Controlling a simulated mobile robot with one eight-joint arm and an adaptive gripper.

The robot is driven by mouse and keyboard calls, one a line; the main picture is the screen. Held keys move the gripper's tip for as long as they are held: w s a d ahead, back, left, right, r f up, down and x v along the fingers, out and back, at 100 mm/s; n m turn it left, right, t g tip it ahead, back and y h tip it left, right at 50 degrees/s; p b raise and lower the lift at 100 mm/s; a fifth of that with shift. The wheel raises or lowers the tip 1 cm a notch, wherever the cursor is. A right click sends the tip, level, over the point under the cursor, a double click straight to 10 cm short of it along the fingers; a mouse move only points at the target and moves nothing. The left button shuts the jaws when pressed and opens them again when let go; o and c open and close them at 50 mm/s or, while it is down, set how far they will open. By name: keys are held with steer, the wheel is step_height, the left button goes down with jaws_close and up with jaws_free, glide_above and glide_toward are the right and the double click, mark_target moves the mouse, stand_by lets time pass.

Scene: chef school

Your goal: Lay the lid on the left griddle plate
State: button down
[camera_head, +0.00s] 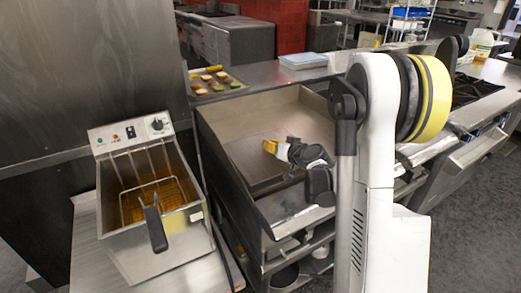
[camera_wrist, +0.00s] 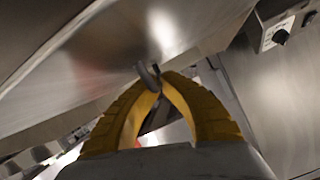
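The griddle (camera_head: 222,118) stands in the middle of the head view, with raised metal walls around its cooking area. A broad, flat metal panel (camera_head: 280,118) slopes inside it; it looks like the lid, but its outline is hard to separate from the griddle. My gripper (camera_head: 268,147) reaches over the griddle from the right. In the wrist view, its yellow fingers (camera_wrist: 155,80) nearly meet at the tips around a small curved grey handle (camera_wrist: 147,74). The handle is close against a shiny metal panel (camera_wrist: 120,50). Its attachment is partly hidden by the fingers.
A deep fryer (camera_head: 150,245) with a basket (camera_head: 160,200) stands left of the griddle. A tray of food pieces (camera_head: 213,82) and a pale blue container (camera_head: 303,60) lie on the counter behind. A stove (camera_head: 470,90) stands at the right. Bare floor (camera_head: 470,190) shows at right.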

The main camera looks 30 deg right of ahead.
mark_target(261, 143)
steer(key=x, duration=0.2)
steer(key=b+x, duration=0.1)
steer(key=shift+w+f, duration=0.25)
steer(key=shift+f, duration=0.15)
steer(key=w+f+b, duration=0.1)
steer(key=w+f, duration=0.1)
steer(key=w, duration=0.1)
steer(key=shift+w+f+b, duration=0.15)
steer(key=shift+f+b, duration=0.05)
steer(key=shift+b, duration=0.15)
steer(key=shift+r, duration=0.1)
steer(key=c, duration=1.6)
jaws_free()
